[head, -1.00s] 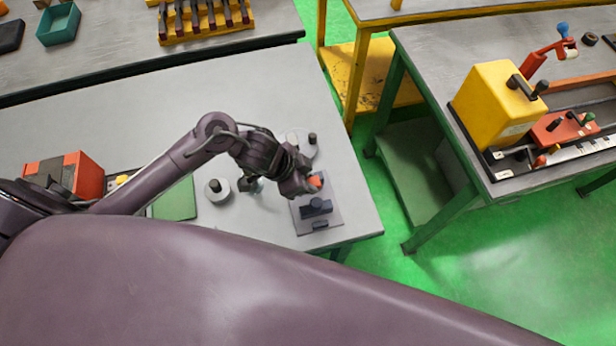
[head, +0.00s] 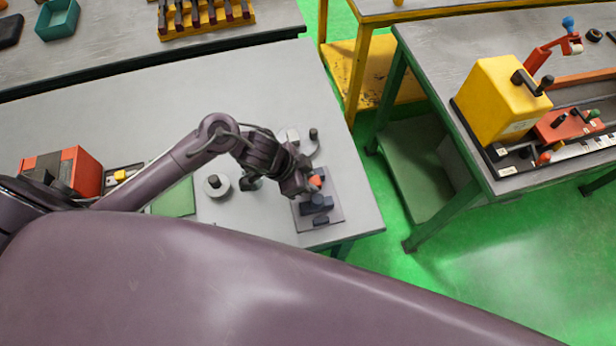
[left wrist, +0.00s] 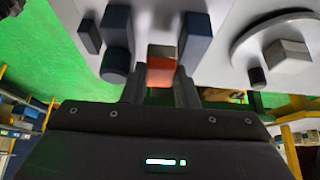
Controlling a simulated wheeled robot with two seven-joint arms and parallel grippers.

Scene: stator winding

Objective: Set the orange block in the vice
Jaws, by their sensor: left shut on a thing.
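The orange block (head: 316,182) is between the fingers of my left gripper (head: 310,185), which is shut on it. The left wrist view also shows the block (left wrist: 161,66) between the two dark fingertips (left wrist: 160,88). The vice (head: 317,204) is dark blue-grey on a grey base plate (head: 334,211) near the table's right end. In the left wrist view the block appears between the vice's dark upright parts (left wrist: 196,42), with a round dark knob at left. I cannot tell whether the block touches the vice. My right gripper is not in view.
A round grey fixture with a dark knob (head: 215,185) stands left of the gripper, and another light fixture (head: 313,134) stands behind it. A green mat (head: 176,198) and a red box (head: 62,172) lie further left. The table's back middle is clear.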

